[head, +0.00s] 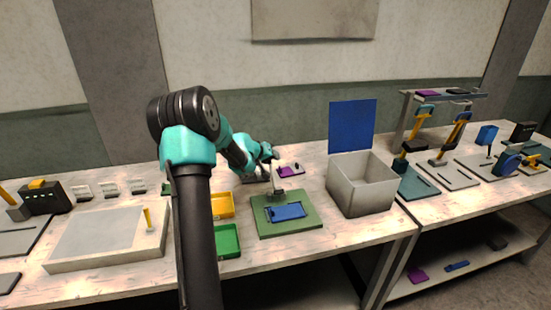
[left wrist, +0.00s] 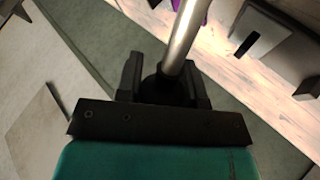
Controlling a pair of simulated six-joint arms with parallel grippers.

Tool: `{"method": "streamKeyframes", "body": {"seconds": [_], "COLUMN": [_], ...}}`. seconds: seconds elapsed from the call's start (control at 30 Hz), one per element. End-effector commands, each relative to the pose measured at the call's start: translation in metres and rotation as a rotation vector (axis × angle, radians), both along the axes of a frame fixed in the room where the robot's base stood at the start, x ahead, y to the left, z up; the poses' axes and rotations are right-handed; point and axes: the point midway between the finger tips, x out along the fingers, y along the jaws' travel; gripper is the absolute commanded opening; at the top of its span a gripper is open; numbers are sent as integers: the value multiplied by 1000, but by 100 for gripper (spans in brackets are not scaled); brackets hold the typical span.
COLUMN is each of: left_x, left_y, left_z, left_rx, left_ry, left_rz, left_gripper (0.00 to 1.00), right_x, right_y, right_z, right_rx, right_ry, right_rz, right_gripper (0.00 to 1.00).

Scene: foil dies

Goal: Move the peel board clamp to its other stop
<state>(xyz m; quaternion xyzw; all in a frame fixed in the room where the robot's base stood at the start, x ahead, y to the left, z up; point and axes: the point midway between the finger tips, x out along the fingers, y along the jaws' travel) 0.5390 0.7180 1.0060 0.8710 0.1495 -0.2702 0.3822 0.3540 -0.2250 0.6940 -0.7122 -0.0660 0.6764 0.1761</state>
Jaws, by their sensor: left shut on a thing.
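The peel board appears to be the green board (head: 262,229) in the head view, lying flat near the middle of the bench with a blue plate (head: 286,212) on it. A grey clamp (head: 277,193) sits at its back edge, with a lever standing up from it. My left gripper (head: 272,163) is above the clamp at the top of the lever. In the left wrist view, the gripper (left wrist: 163,85) is shut on the dark knob of a silver rod (left wrist: 183,35), which looks like the clamp lever. The knob is mostly hidden between the fingers. My right gripper is not in view.
An open grey box (head: 362,190) with a raised blue lid (head: 352,124) stands right of the board. Yellow (head: 223,205) and green (head: 228,240) trays lie left of it, partly behind my arm. A purple piece (head: 288,172) lies behind. A grey slab (head: 105,238) is far left.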

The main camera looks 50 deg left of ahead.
Motion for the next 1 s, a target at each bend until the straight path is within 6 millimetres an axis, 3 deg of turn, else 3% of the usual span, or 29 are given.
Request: {"method": "streamKeyframes", "body": {"seconds": [0.27, 0.3, 0.5, 0.83, 1.0], "left_x": [0, 0, 0, -2, -15], "left_y": [0, 0, 0, 0, 0], "left_z": [-3, -3, -2, 1, 9], "left_rx": [-2, -2, -1, 0, 1], "left_ry": [3, 3, 2, 1, 1], "left_rz": [2, 2, 2, 1, 2], "left_gripper": [0, 39, 58, 58, 58], "right_x": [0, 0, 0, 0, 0], "right_y": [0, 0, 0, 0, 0], "right_z": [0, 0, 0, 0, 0], "right_rx": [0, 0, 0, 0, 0], "right_ry": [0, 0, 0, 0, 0], "right_rz": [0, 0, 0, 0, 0], "right_gripper": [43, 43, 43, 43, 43]}}
